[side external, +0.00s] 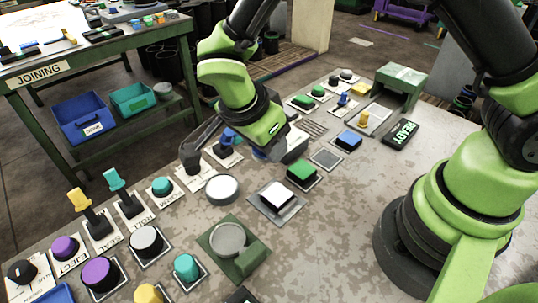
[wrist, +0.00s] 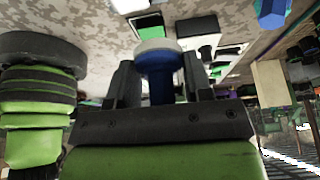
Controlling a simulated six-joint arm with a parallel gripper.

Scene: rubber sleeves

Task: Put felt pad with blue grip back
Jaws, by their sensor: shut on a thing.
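The felt pad with the blue grip (wrist: 160,85) is in my gripper (wrist: 158,75) in the wrist view. The two dark fingers stand on either side of the blue grip, and the pale round pad shows beyond their tips. In the side view my green gripper body (side external: 255,125) is over the far middle of the bench. A green stand with a round grey top (side external: 228,240) is on the near part of the bench, apart from my gripper.
A white round disc (side external: 222,188), a white button (side external: 276,195) and a green button (side external: 302,172) are near my gripper. Levers and knobs line the left edge, including a yellow lever (side external: 80,202). A green box (side external: 400,80) stands at the far right. Bare bench lies right of the buttons.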

